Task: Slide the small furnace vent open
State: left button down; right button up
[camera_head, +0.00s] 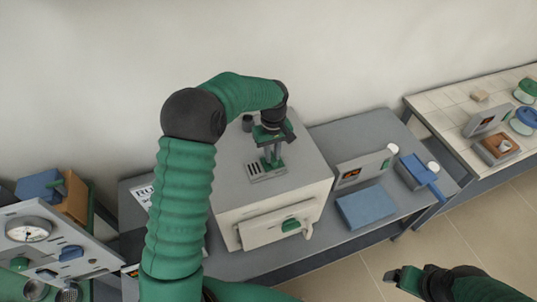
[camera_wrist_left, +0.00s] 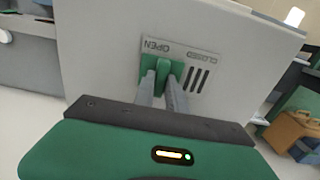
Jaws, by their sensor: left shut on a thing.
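The small furnace (camera_head: 285,200) is a cream box with a grey top. The vent plate (camera_head: 267,174) lies on that top. In the left wrist view, the plate (camera_wrist_left: 210,64) carries the words OPEN and CLOSED. The green vent slider (camera_wrist_left: 163,68) sits by the OPEN word, and several dark slots (camera_wrist_left: 196,78) show uncovered by the CLOSED word. My left gripper (camera_head: 272,158) reaches down from above, with its grey fingers shut on the slider's raised knob; its fingertips (camera_wrist_left: 164,82) also show in the left wrist view. My right gripper (camera_head: 406,278) hangs at the lower right, away from the furnace.
A dark cylinder (camera_head: 247,122) stands at the back of the furnace top. Blue pads (camera_head: 366,207) and small panels (camera_head: 363,169) lie on the grey bench to the right. A gauge panel (camera_head: 45,240) stands at lower left. Tiled floor lies open at lower right.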

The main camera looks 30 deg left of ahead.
pick_arm(q)
jog(key=c, duration=1.5)
grip_release()
jog(key=shift+w+r, duration=0.25)
jog(key=shift+o, duration=0.7)
jog(key=shift+d+f, duration=0.1)
jog(key=shift+d, duration=0.15)
notch_tip(320, 180, up, 9)
jog(key=b, duration=0.2)
jog(key=shift+a+f+b, duration=0.15)
jog(key=shift+b, duration=0.2)
notch_tip(320, 180, up, 8)
jog(key=shift+d, duration=0.25)
jog(key=shift+a, duration=0.1)
